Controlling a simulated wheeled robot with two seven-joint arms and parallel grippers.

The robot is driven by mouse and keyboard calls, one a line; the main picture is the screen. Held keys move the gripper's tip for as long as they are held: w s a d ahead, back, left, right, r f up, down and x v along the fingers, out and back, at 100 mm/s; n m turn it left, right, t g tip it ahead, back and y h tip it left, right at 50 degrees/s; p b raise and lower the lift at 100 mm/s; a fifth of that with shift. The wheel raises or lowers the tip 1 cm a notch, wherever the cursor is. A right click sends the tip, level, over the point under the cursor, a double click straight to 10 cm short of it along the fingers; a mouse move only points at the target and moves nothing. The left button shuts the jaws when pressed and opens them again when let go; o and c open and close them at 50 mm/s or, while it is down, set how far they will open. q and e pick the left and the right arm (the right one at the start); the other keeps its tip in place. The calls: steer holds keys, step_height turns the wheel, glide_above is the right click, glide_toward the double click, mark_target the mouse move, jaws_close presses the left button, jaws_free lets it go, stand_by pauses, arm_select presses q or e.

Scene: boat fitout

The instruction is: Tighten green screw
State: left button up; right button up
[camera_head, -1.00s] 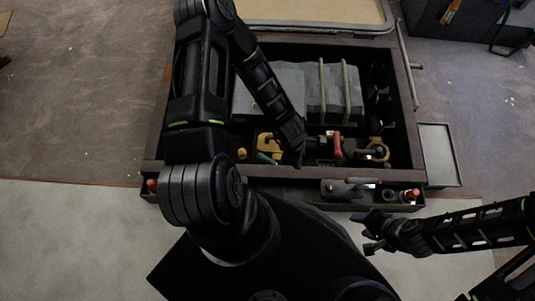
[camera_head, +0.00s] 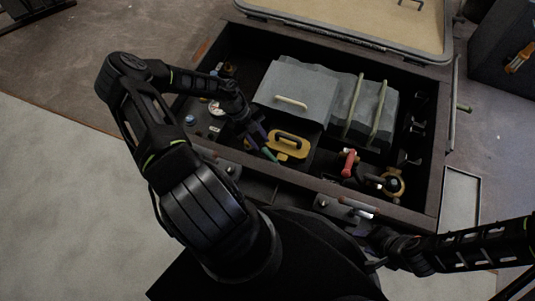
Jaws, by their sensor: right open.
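A small green cylindrical piece (camera_head: 270,155), which looks like the green screw, shows in the head view at the left edge of a yellow part with a black handle (camera_head: 290,145). My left gripper (camera_head: 256,137) reaches into the bay from the left, its fingertips just above and left of the green piece. Its fingers are dark with purple on them; whether they touch the piece or how far apart they are is not clear. My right gripper (camera_head: 374,243) is low in front of the bay, open, and partly hidden by my own body.
The dark-walled bay (camera_head: 432,165) holds a grey box with a pale handle (camera_head: 290,92), a red-handled valve (camera_head: 348,162), a brass ring fitting (camera_head: 393,185) and a round gauge (camera_head: 216,108). A raised tan-panelled lid (camera_head: 345,22) stands behind it. The front ledge carries small fittings.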

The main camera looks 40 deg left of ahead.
mark_target(268, 154)
arm_select(q)
steer(key=b+x, duration=0.3)
steer(key=x, duration=0.4)
steer(key=shift+f+b, duration=0.1)
steer(key=shift+b, duration=0.25)
steer(key=shift+d+f, duration=0.25)
steer(key=shift+f, duration=0.05)
jaws_close()
